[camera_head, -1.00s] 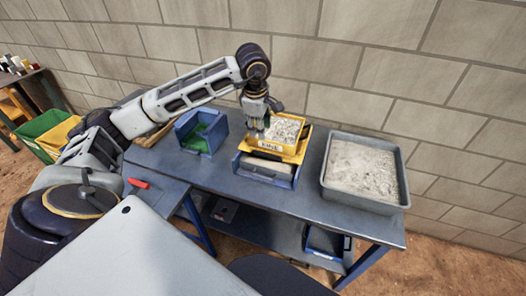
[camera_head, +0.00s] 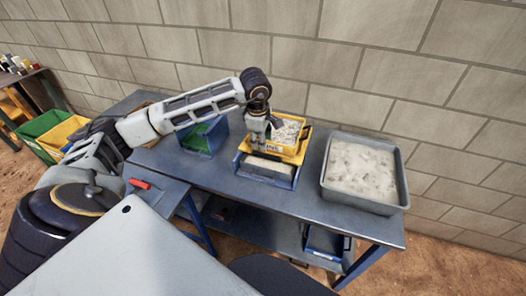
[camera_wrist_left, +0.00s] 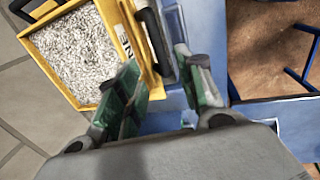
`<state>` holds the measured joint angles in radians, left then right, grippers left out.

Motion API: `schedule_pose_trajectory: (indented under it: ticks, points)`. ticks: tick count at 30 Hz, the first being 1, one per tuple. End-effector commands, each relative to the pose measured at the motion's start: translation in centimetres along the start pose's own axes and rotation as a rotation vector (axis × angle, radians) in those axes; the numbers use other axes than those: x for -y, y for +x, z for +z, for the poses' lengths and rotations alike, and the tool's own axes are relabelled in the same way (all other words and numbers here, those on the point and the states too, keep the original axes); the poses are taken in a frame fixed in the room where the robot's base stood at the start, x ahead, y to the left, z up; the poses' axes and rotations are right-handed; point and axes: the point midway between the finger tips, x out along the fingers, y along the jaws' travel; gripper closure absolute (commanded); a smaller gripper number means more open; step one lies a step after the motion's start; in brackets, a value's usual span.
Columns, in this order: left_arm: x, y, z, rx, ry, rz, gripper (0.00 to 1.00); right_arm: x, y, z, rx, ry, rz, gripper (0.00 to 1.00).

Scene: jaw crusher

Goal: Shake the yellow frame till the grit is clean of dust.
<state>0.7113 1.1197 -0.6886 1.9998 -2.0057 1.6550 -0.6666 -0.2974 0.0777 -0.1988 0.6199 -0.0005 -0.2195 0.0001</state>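The yellow frame (camera_head: 301,148) holds grey-white grit (camera_head: 286,132) and sits on top of a blue bin (camera_head: 268,178) on the bench. In the left wrist view the yellow frame (camera_wrist_left: 112,14) shows with its speckled grit (camera_wrist_left: 73,55), a lettered front and a dark handle (camera_wrist_left: 154,40). My left gripper (camera_head: 264,138) is at the frame's front side. In the left wrist view my left gripper (camera_wrist_left: 157,66) has its green-padded fingers apart, with the handle just ahead between them; contact cannot be told. My right gripper is out of view.
A grey tray (camera_head: 402,185) of pale powdery material stands right on the bench (camera_head: 225,188). A blue bin with green inside (camera_head: 198,143) stands left of the frame. A red-handled object (camera_head: 139,184) lies near the left end. A block wall (camera_head: 400,60) closes the back.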

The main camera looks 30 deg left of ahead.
Motion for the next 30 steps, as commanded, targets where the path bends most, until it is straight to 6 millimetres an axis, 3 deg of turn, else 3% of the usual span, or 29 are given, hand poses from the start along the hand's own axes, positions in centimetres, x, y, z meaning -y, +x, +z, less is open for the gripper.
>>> schedule_pose_trajectory:
  ticks: [5,15,21,30]
  points:
    - [0.1,2.4,-0.1,-0.002,-0.001,-0.003,0.63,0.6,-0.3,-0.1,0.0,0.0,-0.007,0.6]
    - [0.0,6.5,0.0,0.0,-0.002,-0.001,0.63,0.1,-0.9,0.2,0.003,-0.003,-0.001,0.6]
    - [0.0,7.6,0.0,0.0,-0.001,0.0,0.63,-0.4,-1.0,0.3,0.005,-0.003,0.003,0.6]
    - [0.0,7.8,0.0,0.0,-0.001,0.001,0.63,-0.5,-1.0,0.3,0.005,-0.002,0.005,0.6]
